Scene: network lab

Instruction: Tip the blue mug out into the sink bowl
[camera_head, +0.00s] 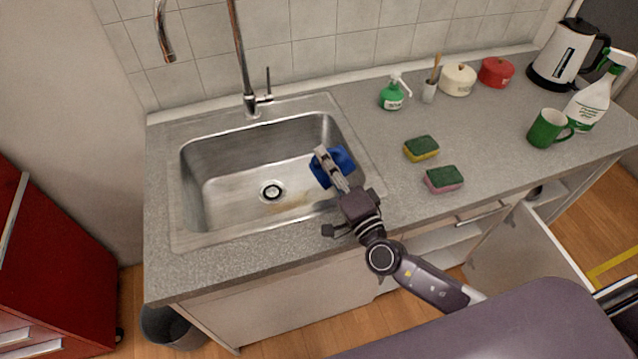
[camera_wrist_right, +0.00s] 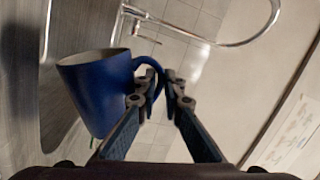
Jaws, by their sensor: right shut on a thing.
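The blue mug (camera_head: 342,158) is held over the right side of the steel sink bowl (camera_head: 222,160). My right gripper (camera_head: 322,156) is shut on the mug's handle; the wrist view shows the fingers (camera_wrist_right: 162,88) closed around it. In that view the mug (camera_wrist_right: 98,95) is beside the fingers, and against the tap and tiles it looks tipped well over onto its side. Its inside is mostly hidden, so I cannot tell what is in it. A brownish patch (camera_head: 290,207) shows on the bowl's floor near the drain (camera_head: 272,191). My left gripper is out of view.
A tall tap (camera_head: 243,60) stands behind the bowl. Two sponges (camera_head: 421,148) (camera_head: 444,179), a green soap bottle (camera_head: 392,95), a green mug (camera_head: 547,129), pots, a spray bottle (camera_head: 592,100) and a kettle (camera_head: 562,55) stand to the right. A cabinet door (camera_head: 530,245) hangs open below.

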